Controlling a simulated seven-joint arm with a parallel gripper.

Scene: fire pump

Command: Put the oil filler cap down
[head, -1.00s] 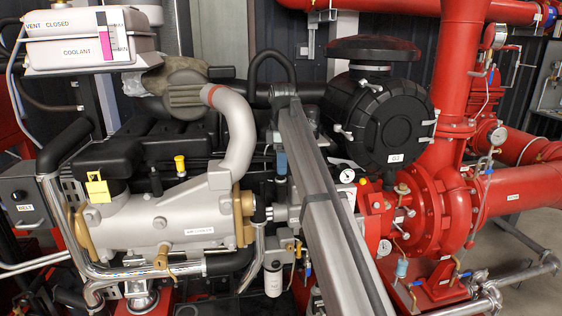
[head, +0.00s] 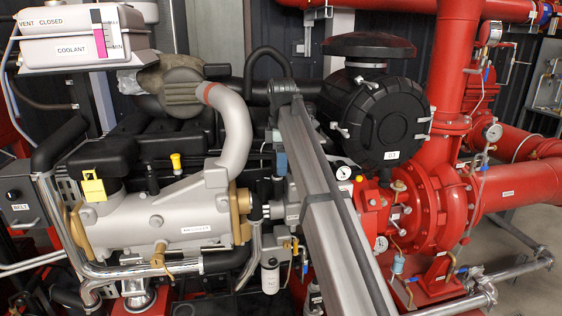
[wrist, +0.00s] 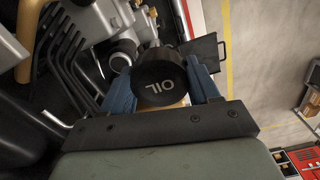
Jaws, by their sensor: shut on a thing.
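The oil filler cap (wrist: 160,84) is black and round, with white OIL lettering facing the wrist camera. In the wrist view it sits between the two blue fingers of my gripper (wrist: 162,76), which are shut on it. What lies directly under the cap is hidden by the cap itself. In the head view a grey arm beam crosses the middle of the engine, and I cannot make out the cap or the fingers there with certainty.
Silver and black engine parts (wrist: 85,45) crowd the left of the wrist view. Bare floor (wrist: 265,60) with a yellow line lies at right, with a red cabinet (wrist: 305,160) in the corner. The head view shows a grey manifold (head: 165,222), black air filter (head: 375,115) and red pump (head: 425,200).

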